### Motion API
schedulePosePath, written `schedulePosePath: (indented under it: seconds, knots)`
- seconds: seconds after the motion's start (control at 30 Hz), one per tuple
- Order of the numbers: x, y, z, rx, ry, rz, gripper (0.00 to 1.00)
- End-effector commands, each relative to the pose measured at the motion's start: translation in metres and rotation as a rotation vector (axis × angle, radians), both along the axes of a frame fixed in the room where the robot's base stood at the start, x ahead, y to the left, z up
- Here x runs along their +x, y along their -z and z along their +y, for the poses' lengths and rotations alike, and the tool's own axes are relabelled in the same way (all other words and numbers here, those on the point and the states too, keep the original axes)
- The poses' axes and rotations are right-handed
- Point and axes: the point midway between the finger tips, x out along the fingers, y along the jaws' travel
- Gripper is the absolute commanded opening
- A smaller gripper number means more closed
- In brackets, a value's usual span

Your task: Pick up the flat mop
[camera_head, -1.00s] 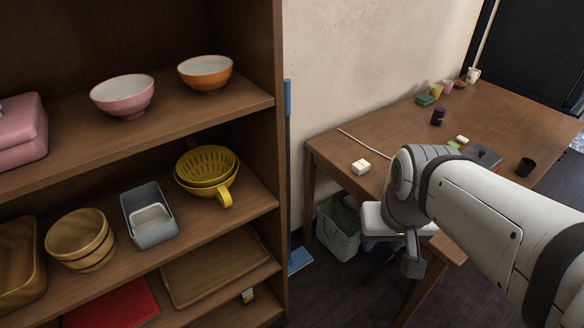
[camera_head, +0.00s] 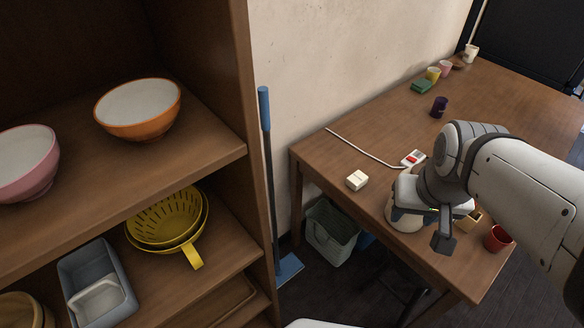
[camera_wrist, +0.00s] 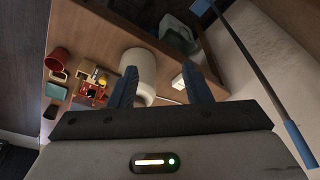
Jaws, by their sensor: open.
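The flat mop (camera_head: 268,150) stands upright in the gap between the wooden shelf and the table, close to the wall. It has a blue grip, a dark thin pole and a flat blue head (camera_head: 288,268) on the floor. In the wrist view the mop (camera_wrist: 255,75) runs slantwise along the right side, its blue grip at lower right. My gripper (camera_wrist: 163,88) is open with nothing between its fingers. In the head view my gripper (camera_head: 430,225) is over the near part of the table, right of the mop and apart from it.
A wooden shelf (camera_head: 258,200) with bowls and a yellow colander (camera_head: 165,218) stands left of the mop. The wooden table (camera_head: 345,215) at right holds a white block (camera_head: 357,180), a red cup (camera_head: 497,238) and other small things. A grey-green basket (camera_head: 332,232) is under it.

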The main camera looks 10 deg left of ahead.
Motion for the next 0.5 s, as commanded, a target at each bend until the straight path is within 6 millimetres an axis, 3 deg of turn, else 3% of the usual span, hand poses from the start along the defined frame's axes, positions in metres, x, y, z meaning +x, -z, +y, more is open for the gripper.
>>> schedulePosePath:
  seconds: [0.07,0.17,0.3,0.43,0.47,0.5]
  knots:
    - [0.02,0.008,-0.009,-0.003,-0.033,-0.042,0.44]
    - [0.06,0.021,0.003,-0.006,-0.079,-0.144,0.44]
    - [0.126,0.043,0.038,0.007,-0.169,-0.333,0.44]
    - [0.174,0.065,0.074,0.023,-0.206,-0.488,0.44]
    - [0.185,0.067,0.087,0.028,-0.247,-0.536,0.44]
    - [0.196,0.071,0.113,0.085,-0.309,-0.608,0.44]
